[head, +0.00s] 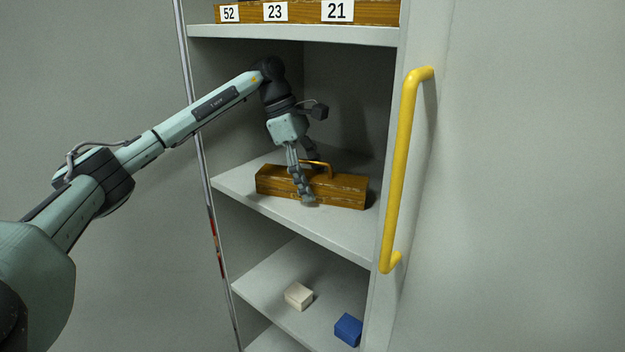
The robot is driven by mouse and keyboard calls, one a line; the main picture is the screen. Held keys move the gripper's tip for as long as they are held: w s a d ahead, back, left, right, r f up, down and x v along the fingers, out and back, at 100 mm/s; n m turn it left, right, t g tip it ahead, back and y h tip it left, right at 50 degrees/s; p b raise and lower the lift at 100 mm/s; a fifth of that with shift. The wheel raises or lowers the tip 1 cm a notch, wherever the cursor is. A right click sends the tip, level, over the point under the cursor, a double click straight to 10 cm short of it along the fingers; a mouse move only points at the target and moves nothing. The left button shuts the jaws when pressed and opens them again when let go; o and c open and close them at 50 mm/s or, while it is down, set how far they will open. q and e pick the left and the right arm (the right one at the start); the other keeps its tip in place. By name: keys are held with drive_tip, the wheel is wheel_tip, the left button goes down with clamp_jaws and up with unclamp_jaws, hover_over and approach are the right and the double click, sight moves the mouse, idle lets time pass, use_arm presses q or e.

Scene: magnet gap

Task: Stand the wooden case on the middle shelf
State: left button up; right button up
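The wooden case (342,191) is a long brown box with a yellow handle (322,164) on top. It rests on the middle shelf (355,230) of the grey cabinet, handle up. My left gripper (309,182) reaches down over the case, with one finger in front of its front face and another behind it near the handle. The fingers are spread around the case. Whether they press on it cannot be told from this view. My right gripper is not in view.
A yellow bar handle (402,170) runs along the cabinet's right edge. The upper shelf (300,34) above my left gripper holds a wooden box with number labels (275,12). The shelf below (268,275) carries a white block (298,296) and a blue block (348,329).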

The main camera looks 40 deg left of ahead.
use_arm(q)
drive_tip(key=shift+r, duration=0.1)
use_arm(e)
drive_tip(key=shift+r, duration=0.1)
use_arm(q)
drive_tip(key=shift+a+r, duration=0.1)
drive_tip(key=shift+r, duration=0.1)
drive_tip(key=b, duration=0.1)
approach(271, 191)
drive_tip(key=w+f, duration=0.1)
drive_tip(key=f, duration=0.2)
drive_tip(key=w+a+f, duration=0.1)
drive_tip(key=f, duration=0.1)
drive_tip(key=shift+w+f, duration=0.1)
drive_tip(key=shift+w, duration=0.25)
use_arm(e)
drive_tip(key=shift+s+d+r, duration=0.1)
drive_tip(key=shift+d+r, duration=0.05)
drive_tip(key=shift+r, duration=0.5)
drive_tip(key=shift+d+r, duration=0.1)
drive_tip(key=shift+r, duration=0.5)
